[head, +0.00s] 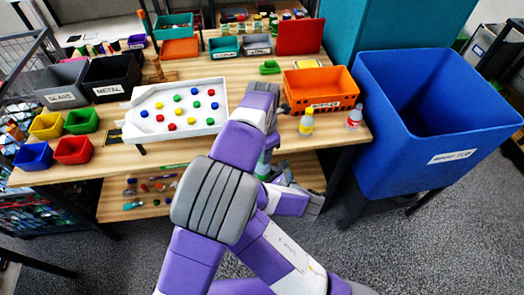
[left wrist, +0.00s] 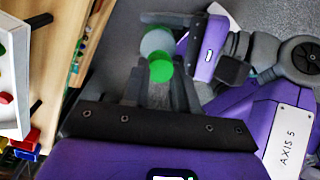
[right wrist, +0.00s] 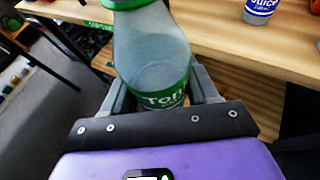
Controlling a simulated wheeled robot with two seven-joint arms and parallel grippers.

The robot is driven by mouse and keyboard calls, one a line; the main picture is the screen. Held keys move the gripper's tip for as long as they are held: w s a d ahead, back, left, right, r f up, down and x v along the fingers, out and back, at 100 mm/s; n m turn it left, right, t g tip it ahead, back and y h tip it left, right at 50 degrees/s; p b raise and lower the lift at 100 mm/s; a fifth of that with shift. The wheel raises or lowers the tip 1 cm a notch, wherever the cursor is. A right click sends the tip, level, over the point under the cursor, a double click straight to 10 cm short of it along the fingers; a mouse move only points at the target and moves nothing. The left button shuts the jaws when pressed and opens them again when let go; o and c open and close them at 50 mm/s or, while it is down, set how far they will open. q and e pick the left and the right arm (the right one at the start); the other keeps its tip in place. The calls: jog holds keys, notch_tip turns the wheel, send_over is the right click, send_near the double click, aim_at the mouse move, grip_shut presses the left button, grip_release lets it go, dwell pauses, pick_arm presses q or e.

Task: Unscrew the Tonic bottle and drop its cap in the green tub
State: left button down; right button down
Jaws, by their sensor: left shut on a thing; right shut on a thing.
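The Tonic bottle (right wrist: 152,55) is clear with a green label and stands between the fingers of my right gripper (right wrist: 160,98), which is shut on its lower body. In the head view the bottle (head: 263,165) is partly hidden by my arms, in front of the table edge. Its green cap (left wrist: 160,68) sits between the fingertips of my left gripper (left wrist: 160,85), which is shut on it. The clear bottle lies just beyond the cap; whether the threads are still engaged cannot be seen. The green tub (head: 82,121) is on the table at left, among small coloured tubs.
Yellow (head: 46,125), blue (head: 33,156) and red (head: 73,150) tubs stand around the green one. An orange crate (head: 325,87), two other bottles and a big blue bin (head: 385,120) are at right.

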pick_arm(q)
jog(key=shift+s+d, duration=0.15)
jog(key=shift+d, duration=0.1)
dwell(0.4)
jog(key=shift+r, duration=0.7)
jog(key=shift+a+r, duration=0.1)
jog(key=shift+r, duration=0.35)
